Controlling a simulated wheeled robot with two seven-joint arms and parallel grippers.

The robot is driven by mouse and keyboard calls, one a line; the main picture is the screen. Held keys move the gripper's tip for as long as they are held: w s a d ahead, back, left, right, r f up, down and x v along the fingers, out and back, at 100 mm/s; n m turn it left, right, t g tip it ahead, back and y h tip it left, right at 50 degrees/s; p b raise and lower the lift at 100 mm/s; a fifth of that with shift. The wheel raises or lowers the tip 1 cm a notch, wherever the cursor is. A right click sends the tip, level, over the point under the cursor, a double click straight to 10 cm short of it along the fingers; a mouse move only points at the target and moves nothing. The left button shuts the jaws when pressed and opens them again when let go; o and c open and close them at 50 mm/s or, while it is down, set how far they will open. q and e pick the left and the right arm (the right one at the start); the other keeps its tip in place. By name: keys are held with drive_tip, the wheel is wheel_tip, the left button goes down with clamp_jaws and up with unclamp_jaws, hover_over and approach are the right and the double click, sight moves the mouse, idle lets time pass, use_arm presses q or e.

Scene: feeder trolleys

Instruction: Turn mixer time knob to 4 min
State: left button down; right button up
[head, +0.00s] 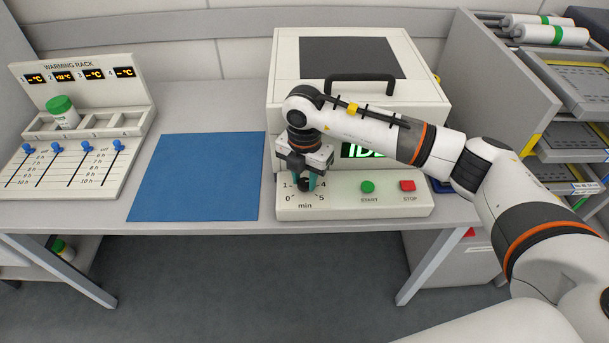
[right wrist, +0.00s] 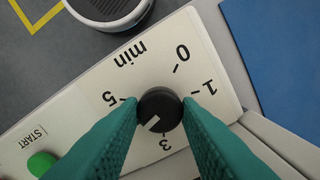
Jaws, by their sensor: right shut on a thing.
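The mixer (head: 285,75) is a white box with a control panel on the table. Its dark time knob (head: 304,186) sits at the panel's left end and shows closely in the right wrist view (right wrist: 160,107). My right gripper (head: 305,184) points down with its teal fingers on both sides of the knob, shut on it. In the right wrist view the knob's white mark points between 3 and 5. The left finger covers the place of the 4, so I cannot tell exact alignment. My left gripper is not in view.
Right of the knob are a green START button (head: 367,187) and a red STOP button (head: 408,186). The mixer's display (head: 362,151) is lit green, partly behind my arm. A blue mat (head: 197,176) lies left, beside the warming rack (head: 80,130). A grey shelf (head: 500,90) stands right.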

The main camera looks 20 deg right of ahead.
sight(305, 182)
idle(0.3)
drive_tip(key=o, duration=1)
drive_tip(key=shift+c, duration=0.2)
wheel_tip(305, 182, up, 12)
drive_tip(key=b, duration=0.1)
